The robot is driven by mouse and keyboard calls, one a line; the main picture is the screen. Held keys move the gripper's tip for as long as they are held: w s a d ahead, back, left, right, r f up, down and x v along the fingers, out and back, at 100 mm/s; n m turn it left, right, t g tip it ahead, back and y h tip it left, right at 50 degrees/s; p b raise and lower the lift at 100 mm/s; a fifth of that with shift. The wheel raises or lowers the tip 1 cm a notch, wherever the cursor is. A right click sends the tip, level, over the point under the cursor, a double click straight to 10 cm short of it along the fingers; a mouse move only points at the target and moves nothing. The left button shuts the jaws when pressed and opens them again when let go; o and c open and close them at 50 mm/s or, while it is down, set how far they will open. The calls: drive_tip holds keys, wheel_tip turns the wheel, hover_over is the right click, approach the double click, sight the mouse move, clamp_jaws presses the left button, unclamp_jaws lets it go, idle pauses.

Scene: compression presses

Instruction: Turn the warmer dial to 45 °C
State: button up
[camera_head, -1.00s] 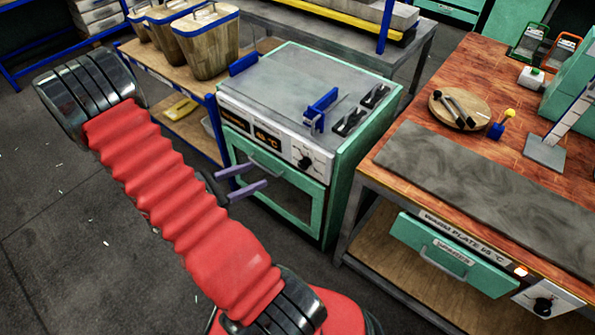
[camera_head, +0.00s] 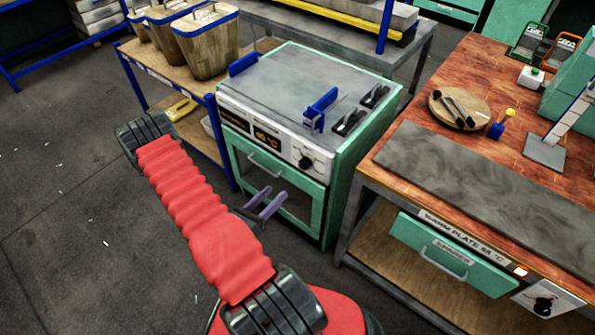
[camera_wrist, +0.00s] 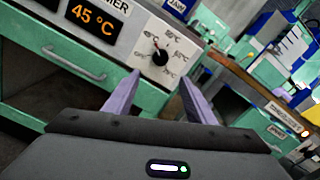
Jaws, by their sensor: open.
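The warmer (camera_head: 290,130) is a green cabinet with a pale front panel. Its orange display (camera_head: 267,138) reads 45 °C, and also does so in the wrist view (camera_wrist: 92,24). The black dial (camera_head: 306,162) is on the panel right of the display. In the wrist view the dial (camera_wrist: 160,58) has a pointer turned up and slightly left, amid small temperature marks too blurred to read surely. My gripper (camera_head: 265,202) is open and empty, in front of the warmer door and below the dial. In the wrist view its purple fingers (camera_wrist: 160,79) point toward the dial without touching it.
Right of the warmer stands a workbench (camera_head: 500,165) with a grey plate (camera_head: 480,190), a green drawer (camera_head: 450,258) and another dial (camera_head: 543,305). A shelf with wooden bins (camera_head: 207,45) is at left.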

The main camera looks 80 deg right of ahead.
sight(301, 167)
drive_tip(key=shift+d, duration=0.1)
drive_tip(key=shift+x, duration=6.85)
drive_tip(key=shift+s, duration=0.1)
drive_tip(key=c, duration=1)
